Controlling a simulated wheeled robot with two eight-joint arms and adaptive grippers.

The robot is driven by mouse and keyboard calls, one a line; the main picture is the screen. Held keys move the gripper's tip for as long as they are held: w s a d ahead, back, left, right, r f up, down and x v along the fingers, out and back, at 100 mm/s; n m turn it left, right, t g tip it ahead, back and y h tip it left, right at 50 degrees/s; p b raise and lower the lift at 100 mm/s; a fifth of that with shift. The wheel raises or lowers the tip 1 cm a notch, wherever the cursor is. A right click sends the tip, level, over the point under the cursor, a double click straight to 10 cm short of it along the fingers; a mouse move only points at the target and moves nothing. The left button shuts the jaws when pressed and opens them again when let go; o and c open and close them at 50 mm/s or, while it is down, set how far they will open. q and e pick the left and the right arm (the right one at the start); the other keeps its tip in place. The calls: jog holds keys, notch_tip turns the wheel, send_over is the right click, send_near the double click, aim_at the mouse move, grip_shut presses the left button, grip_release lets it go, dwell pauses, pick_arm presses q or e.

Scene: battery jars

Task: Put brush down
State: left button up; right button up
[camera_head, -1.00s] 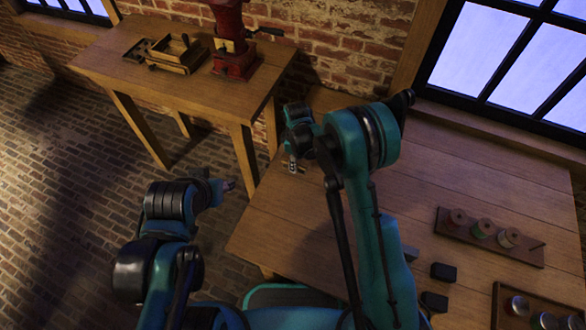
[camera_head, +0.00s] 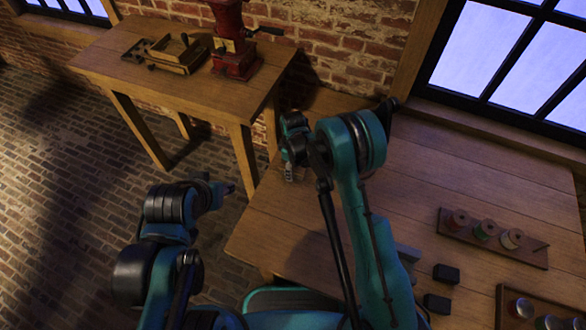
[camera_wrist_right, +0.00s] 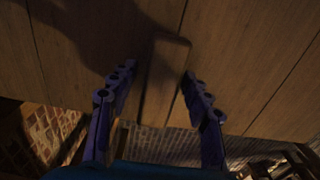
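My right gripper (camera_head: 289,173) is over the left end of the wooden workbench (camera_head: 420,185). I cannot make out a brush clearly in any view.
A rack of spools (camera_head: 490,238) lies on the bench at right, with two small black blocks (camera_head: 445,273) nearer me. A jar tray (camera_head: 540,308) is at the lower right. A side table (camera_head: 150,85) holds a red grinder (camera_head: 233,55) and a wooden box (camera_head: 178,55).

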jog(key=shift+r, duration=0.1)
jog(key=shift+r, duration=0.2)
notch_tip(320, 180, up, 11)
jog(key=p, duration=0.3)
jog(key=shift+f, duration=0.1)
jog(key=s+d+r+m+t, duration=0.25)
jog(key=s+d+r, duration=0.2)
jog(key=r, duration=0.45)
jog(key=s+d+r+m+t, duration=0.1)
jog(key=s+d+r+m, duration=0.35)
jog(key=r, duration=0.45)
jog(key=s+d+r+m+t, duration=0.1)
jog(key=s+d+m+t, duration=0.1)
jog(key=s, duration=0.5)
jog(key=s+d+r+m+t, duration=0.1)
jog(key=s+d+m, duration=0.3)
jog(key=s+d, duration=0.2)
jog(key=shift+s+d+r+m+t, duration=0.3)
jog(key=shift+s+d+r+t, duration=0.1)
jog(key=shift+s, duration=0.45)
